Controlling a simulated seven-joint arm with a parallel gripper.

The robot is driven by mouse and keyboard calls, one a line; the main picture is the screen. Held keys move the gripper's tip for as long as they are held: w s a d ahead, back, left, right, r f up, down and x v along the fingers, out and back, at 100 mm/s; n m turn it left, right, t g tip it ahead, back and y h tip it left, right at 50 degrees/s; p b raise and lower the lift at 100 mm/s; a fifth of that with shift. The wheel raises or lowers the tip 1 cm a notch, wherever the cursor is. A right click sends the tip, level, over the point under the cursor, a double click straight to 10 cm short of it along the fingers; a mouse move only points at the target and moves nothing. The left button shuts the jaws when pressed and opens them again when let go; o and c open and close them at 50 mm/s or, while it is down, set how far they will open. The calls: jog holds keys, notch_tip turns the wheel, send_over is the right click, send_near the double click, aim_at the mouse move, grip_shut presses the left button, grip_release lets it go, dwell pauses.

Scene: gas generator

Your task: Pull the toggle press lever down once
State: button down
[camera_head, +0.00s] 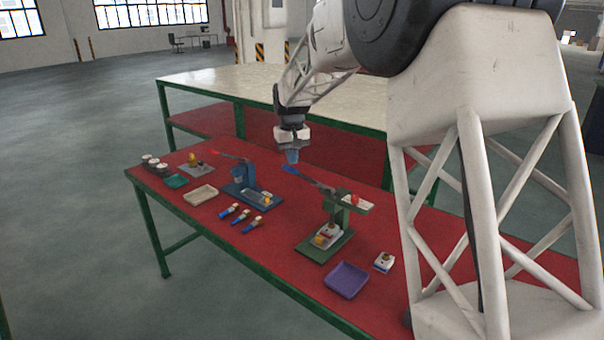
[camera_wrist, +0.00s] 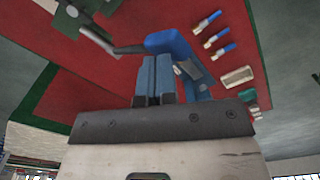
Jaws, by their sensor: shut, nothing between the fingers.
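The green press (camera_head: 337,213) stands on its green base on the red table. Its lever slopes up to the left and ends in a blue grip (camera_head: 297,175). In the wrist view the blue grip (camera_wrist: 164,42) and its grey rod (camera_wrist: 121,47) lead to the green press (camera_wrist: 68,17) at top left. My gripper (camera_head: 292,157) points down just above the blue grip in the head view. Its fingers are shut with nothing between them. In the wrist view the fingertips (camera_wrist: 157,62) overlap the near side of the grip; I cannot tell whether they touch it.
A blue press (camera_head: 243,182) with a red-tipped lever stands to the left. Several blue-handled tools (camera_head: 237,216), a beige tray (camera_head: 200,195), a purple tray (camera_head: 346,280) and a small white block (camera_head: 384,262) lie on the red table (camera_head: 281,236). A pale-topped bench (camera_head: 235,82) stands behind.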

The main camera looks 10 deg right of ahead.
aim_at(286, 168)
jog(key=shift+f, duration=0.4)
jog(key=shift+s+a+f, duration=0.3)
jog(key=shift+f, duration=0.25)
jog(key=shift+s+a+f, duration=0.25)
jog(key=shift+s+f, duration=0.05)
jog(key=shift+f, duration=0.2)
jog(key=shift+s+a+f, duration=0.25)
jog(key=shift+f, duration=0.35)
jog(key=shift+s+a+f, duration=0.2)
jog(key=shift+a+f, duration=0.05)
jog(key=shift+f, duration=0.45)
